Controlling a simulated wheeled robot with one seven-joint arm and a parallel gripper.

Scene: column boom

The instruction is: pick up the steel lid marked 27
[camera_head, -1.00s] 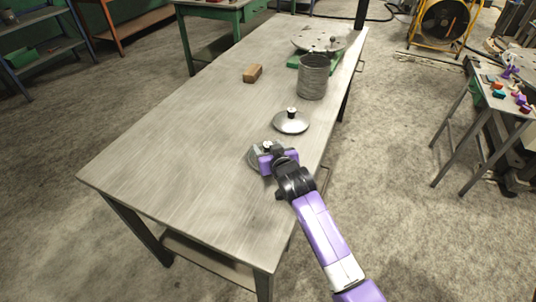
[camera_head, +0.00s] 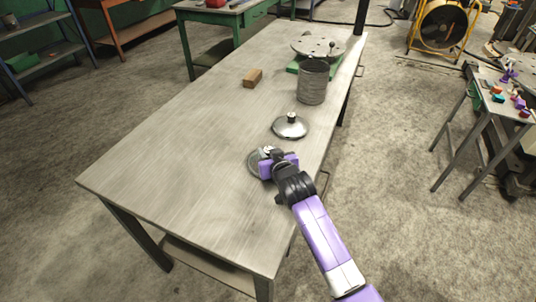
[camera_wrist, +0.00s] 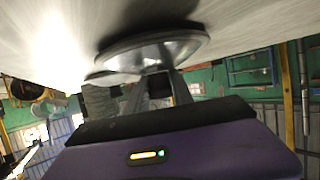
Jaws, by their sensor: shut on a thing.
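A round steel lid (camera_head: 254,164) is near the table's right edge, partly hidden by my gripper (camera_head: 267,153). In the wrist view my gripper's fingers (camera_wrist: 156,72) are shut on the middle of this lid (camera_wrist: 140,48), at its knob. The lid looks level and close to the table top; I cannot tell whether it touches. No number is legible on either lid.
The grey table (camera_head: 190,160) is mostly clear at left and front. A ribbed metal can (camera_head: 312,84), a brown block (camera_head: 253,78) and a round plate (camera_head: 312,46) on a green base stand farther back. A small side table (camera_head: 500,100) with coloured items is at right.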

